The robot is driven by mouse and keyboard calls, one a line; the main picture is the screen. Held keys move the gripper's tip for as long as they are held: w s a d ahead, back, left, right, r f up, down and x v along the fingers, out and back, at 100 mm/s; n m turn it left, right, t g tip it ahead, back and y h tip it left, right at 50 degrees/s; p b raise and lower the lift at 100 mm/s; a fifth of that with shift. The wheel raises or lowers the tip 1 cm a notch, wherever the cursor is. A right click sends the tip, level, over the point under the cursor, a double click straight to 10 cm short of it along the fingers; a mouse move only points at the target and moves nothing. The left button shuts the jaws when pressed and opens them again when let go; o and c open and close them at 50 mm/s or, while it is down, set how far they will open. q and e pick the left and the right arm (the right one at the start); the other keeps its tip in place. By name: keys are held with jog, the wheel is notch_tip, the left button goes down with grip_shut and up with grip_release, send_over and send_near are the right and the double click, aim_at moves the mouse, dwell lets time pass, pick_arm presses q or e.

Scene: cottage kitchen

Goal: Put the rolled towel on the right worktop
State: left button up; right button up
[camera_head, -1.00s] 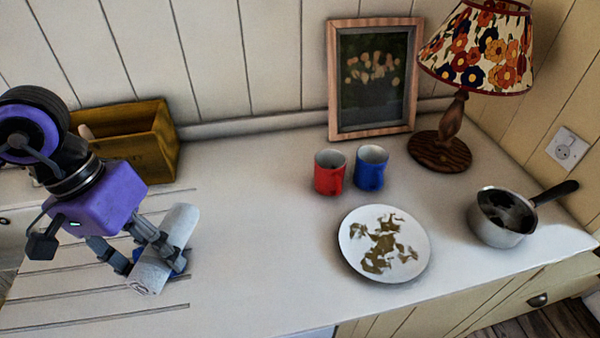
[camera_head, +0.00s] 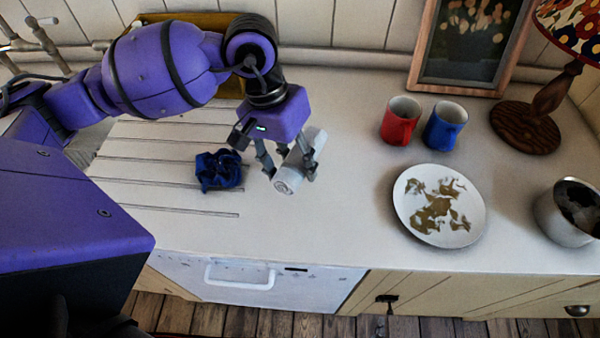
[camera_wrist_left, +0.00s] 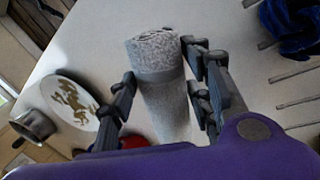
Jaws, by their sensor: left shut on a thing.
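A light grey rolled towel (camera_head: 291,177) is held in my left gripper (camera_head: 290,174), whose fingers are shut on it from both sides. It is over the white worktop (camera_head: 330,230), to the right of the grooved part; I cannot tell whether it touches the surface. In the left wrist view the towel (camera_wrist_left: 160,85) sits between the fingers (camera_wrist_left: 165,95), its rolled end facing the camera's top side. My right gripper is not in view.
A crumpled blue cloth (camera_head: 219,170) lies left of the towel on the grooves.

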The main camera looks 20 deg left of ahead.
pick_arm(q)
jog(key=shift+w+d+f, duration=0.45)
jog(key=shift+d+f, duration=0.1)
jog(key=shift+f, duration=0.25)
notch_tip(320, 180, down, 3)
jog(key=shift+f, duration=0.1)
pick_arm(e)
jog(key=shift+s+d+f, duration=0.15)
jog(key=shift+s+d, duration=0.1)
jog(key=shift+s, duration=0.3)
